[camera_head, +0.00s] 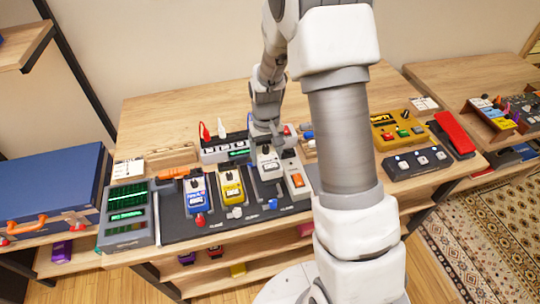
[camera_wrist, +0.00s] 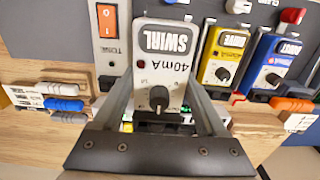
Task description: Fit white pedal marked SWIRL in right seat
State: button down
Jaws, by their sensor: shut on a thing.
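The white pedal marked SWIRL (camera_wrist: 164,68) is between the fingers of my gripper (camera_wrist: 160,88) in the wrist view. It has a black knob and the print 40mA. My gripper is shut on it by its sides. In the head view my gripper (camera_head: 267,140) holds the white pedal (camera_head: 268,164) over the dark pedalboard (camera_head: 236,229), above the gap between the yellow pedal and the white unit with the orange switch. The right seat (camera_head: 266,190) is partly hidden below the pedal. I cannot tell whether the pedal touches the board.
The yellow pedal (camera_head: 231,187) and blue pedal (camera_head: 197,195) stand left of the gap. The orange-switch unit (camera_head: 296,180) stands close on its right. A unit with green displays (camera_head: 127,215) is at the left. A dark footswitch box (camera_head: 418,162) lies at the right.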

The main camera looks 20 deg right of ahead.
jog(key=shift+w+a, duration=0.3)
jog(key=shift+a, duration=0.1)
jog(key=shift+f+b, duration=2.4)
jog(key=shift+f, duration=1.1)
jog(key=shift+f+b, duration=0.75)
jog(key=shift+b, duration=0.05)
jog(key=shift+s+f+b, duration=0.3)
jog(key=shift+f+b, duration=0.1)
jog(key=shift+f, duration=0.05)
jog(key=shift+c, duration=0.3)
grip_release()
jog(key=shift+c, duration=1.1)
jog(key=shift+w+r+p, duration=0.15)
jog(key=shift+r+p, duration=0.5)
jog(key=shift+r, duration=0.15)
jog(key=shift+w+r+p, duration=0.1)
jog(key=shift+r+p, duration=1.65)
jog(key=shift+r, duration=1.1)
